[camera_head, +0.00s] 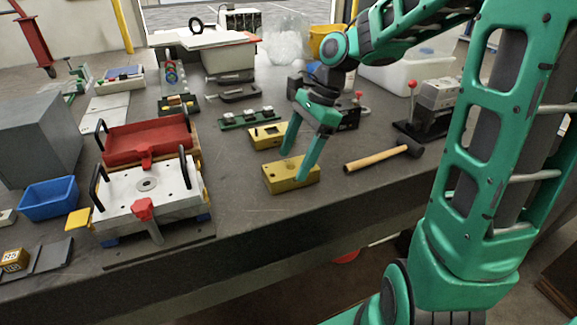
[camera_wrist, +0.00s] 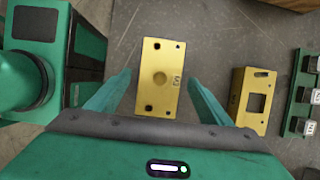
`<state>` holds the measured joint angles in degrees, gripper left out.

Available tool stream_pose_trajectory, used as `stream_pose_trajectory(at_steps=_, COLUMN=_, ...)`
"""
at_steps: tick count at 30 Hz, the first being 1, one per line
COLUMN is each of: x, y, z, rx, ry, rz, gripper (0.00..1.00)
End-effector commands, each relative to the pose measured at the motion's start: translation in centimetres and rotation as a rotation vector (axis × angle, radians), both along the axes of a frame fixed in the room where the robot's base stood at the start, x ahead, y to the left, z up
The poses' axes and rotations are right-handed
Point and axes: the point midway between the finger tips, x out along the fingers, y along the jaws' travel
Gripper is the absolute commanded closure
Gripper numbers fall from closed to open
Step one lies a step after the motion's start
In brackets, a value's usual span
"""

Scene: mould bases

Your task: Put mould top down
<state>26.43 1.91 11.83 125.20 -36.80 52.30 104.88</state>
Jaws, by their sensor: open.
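My gripper (camera_head: 296,166) is open, with its green fingers pointing down at the bench. A yellow block (camera_head: 292,176) lies flat on the bench at the fingertips. In the wrist view this yellow block (camera_wrist: 160,78) lies between the two spread fingers of my gripper (camera_wrist: 160,85), with gaps on both sides. I cannot tell which block is the mould top.
A hammer (camera_head: 384,155) lies right of the gripper. A green strip with metal pieces (camera_head: 247,118) lies behind the yellow blocks. A white and red mould press (camera_head: 150,185) and a blue bin (camera_head: 48,198) stand left. Bench between press and block is clear.

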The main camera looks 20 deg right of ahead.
Motion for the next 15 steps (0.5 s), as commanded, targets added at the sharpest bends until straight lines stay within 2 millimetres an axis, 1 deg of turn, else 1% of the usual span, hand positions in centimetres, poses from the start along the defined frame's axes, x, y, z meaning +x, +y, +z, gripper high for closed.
stream_pose_trajectory(at_steps=1, x=0.2, y=-0.5, z=1.0, rx=-0.001, ry=-0.005, rz=-0.002, gripper=0.27)
stream_pose_trajectory(at_steps=6, x=0.2, y=-1.8, z=4.2, rx=0.0, ry=-0.005, rz=-0.002, gripper=0.27)
stream_pose_trajectory(at_steps=12, x=0.1, y=-2.9, z=6.8, rx=0.0, ry=-0.002, rz=-0.001, gripper=0.27)
stream_pose_trajectory(at_steps=15, x=0.1, y=-3.2, z=7.5, rx=0.0, ry=-0.001, rz=-0.001, gripper=0.27)
